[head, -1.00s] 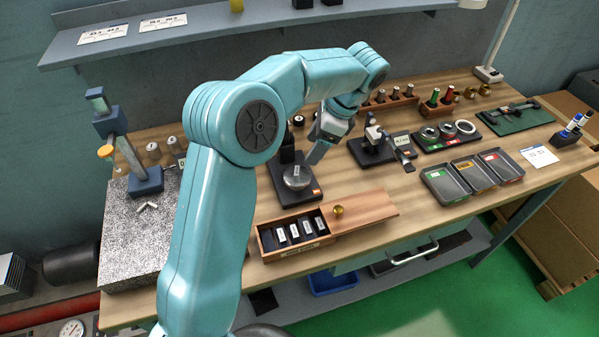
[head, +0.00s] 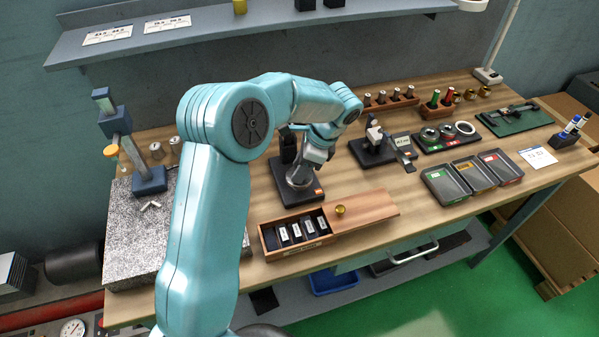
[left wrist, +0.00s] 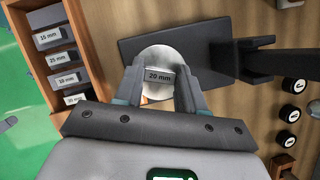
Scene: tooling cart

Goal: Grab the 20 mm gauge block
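The 20 mm gauge block (left wrist: 159,76) is a small grey block with a "20 mm" label, over the round metal plate (left wrist: 162,57) of a dark stand in the left wrist view. My left gripper (left wrist: 160,84) has one finger on each side of it, close to its sides; whether they press on it I cannot tell. In the head view my left gripper (head: 303,180) is low over the round plate, on the stand's dark base (head: 305,195), and hides the block. My right gripper is not in view.
An open wooden box (head: 268,241) with several other labelled gauge blocks stands in front of the stand, its lid (head: 365,208) slid right. A dark upright post (left wrist: 257,62) rises close to the gripper. A granite plate (head: 135,235) is at left; indicator stand (head: 373,145) at right.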

